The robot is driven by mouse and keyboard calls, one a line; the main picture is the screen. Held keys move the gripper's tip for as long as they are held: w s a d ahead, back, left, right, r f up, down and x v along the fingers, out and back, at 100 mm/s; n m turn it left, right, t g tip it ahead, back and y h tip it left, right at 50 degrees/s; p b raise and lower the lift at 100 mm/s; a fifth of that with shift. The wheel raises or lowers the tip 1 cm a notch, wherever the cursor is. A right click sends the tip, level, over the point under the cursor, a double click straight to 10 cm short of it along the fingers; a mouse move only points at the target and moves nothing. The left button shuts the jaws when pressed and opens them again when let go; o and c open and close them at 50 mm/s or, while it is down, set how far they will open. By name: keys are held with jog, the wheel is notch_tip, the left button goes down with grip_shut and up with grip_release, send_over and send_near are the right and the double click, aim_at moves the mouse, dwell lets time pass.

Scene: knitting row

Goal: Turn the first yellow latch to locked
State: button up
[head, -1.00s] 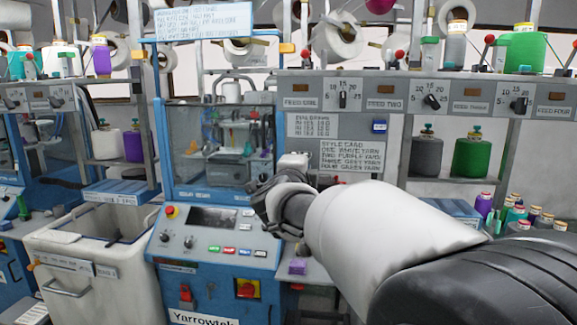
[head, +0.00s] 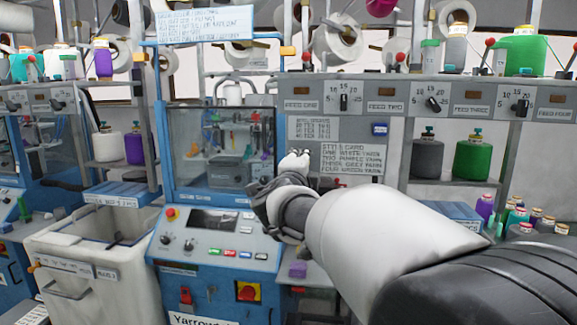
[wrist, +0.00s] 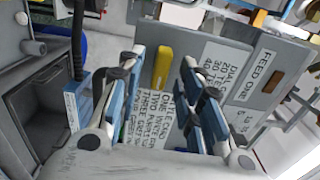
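A yellow latch (wrist: 162,65) shows in the wrist view as an upright bar on a grey panel, left of a white text card. It lies between the two fingers of my gripper (wrist: 160,66) in the picture. The fingers are spread with a gap; I see no contact with the latch. In the head view my gripper (head: 294,160) is in front of the panel below the feed dials, right of the blue machine's window. I cannot make out this latch there. An orange-yellow piece (head: 287,50) shows at the machine's upper right corner.
The blue machine (head: 215,250) with buttons stands left of my arm. A pale bin (head: 95,265) is further left. Feed dials (head: 433,102) line the rail above. Yarn cones (head: 474,156) stand on the right shelf. A "FEED ONE" label (wrist: 250,78) is right of the gripper.

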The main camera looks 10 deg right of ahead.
jog(key=v, duration=1.2)
jog(key=s+a+f+n+g+y, duration=0.2)
jog(key=s+f+n+y, duration=0.3)
jog(key=n, duration=0.3)
jog(key=s+a+f+n+g+y, duration=0.3)
jog(key=s+f+n+y, duration=0.15)
jog(key=s+n, duration=0.25)
jog(key=s+d+f+n+g+h, duration=0.2)
jog(key=s+d+f+n+g, duration=0.1)
jog(key=s+f, duration=0.5)
jog(key=s+d+f+n+g+h, duration=0.2)
jog(key=s+d+f, duration=0.4)
jog(key=s, duration=0.6)
jog(key=shift+s+f+n+g, duration=0.4)
jog(key=shift+f+n+g, duration=0.5)
jog(key=shift+g, duration=0.3)
